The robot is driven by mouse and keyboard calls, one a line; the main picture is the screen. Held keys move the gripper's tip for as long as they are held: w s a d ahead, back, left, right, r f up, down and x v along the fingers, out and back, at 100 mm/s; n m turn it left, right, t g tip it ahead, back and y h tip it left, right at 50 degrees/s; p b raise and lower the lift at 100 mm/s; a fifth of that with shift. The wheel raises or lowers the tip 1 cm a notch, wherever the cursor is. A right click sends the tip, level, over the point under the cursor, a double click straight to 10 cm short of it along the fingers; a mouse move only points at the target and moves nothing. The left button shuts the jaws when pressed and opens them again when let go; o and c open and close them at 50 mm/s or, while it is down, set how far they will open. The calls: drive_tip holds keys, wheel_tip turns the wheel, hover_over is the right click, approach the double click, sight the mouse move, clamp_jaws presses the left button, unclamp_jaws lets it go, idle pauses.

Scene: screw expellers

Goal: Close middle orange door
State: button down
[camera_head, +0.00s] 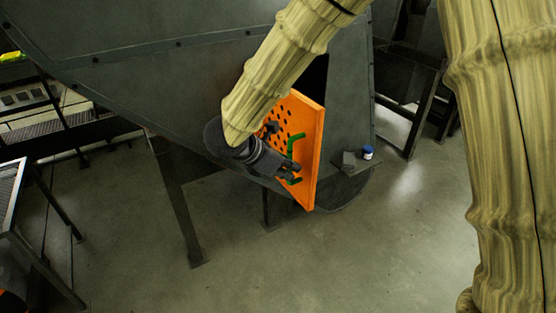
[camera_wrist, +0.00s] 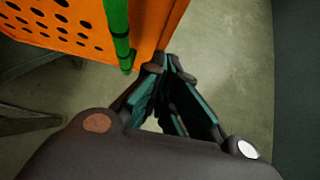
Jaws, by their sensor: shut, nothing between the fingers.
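The orange door (camera_head: 309,150) stands open, swung out from the dark opening in the grey machine. It has rows of dark holes and a green handle (camera_head: 293,147). My gripper (camera_head: 294,180) is at the door's perforated face, beside the lower part of the handle. In the wrist view, the orange door (camera_wrist: 150,22) fills the upper left and the green handle (camera_wrist: 118,35) runs down it. My gripper (camera_wrist: 165,62) is shut and empty, with its tips close to the door's lower edge. I cannot tell whether they touch it. My wrist hides part of the door.
The grey machine body (camera_head: 150,80) spans the back. A small ledge (camera_head: 345,165) right of the door carries a blue-and-white container (camera_head: 368,152). A support leg (camera_head: 180,205) stands below the machine at left. The concrete floor (camera_head: 270,270) in front is clear.

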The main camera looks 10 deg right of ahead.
sight(312, 171)
drive_tip(key=shift+w+d+p, duration=0.25)
drive_tip(key=shift+d, duration=0.35)
drive_tip(key=shift+w+d+p, duration=0.2)
drive_tip(key=shift+d, duration=0.45)
drive_tip(key=shift+w+d+p, duration=0.25)
drive_tip(key=shift+d, duration=0.35)
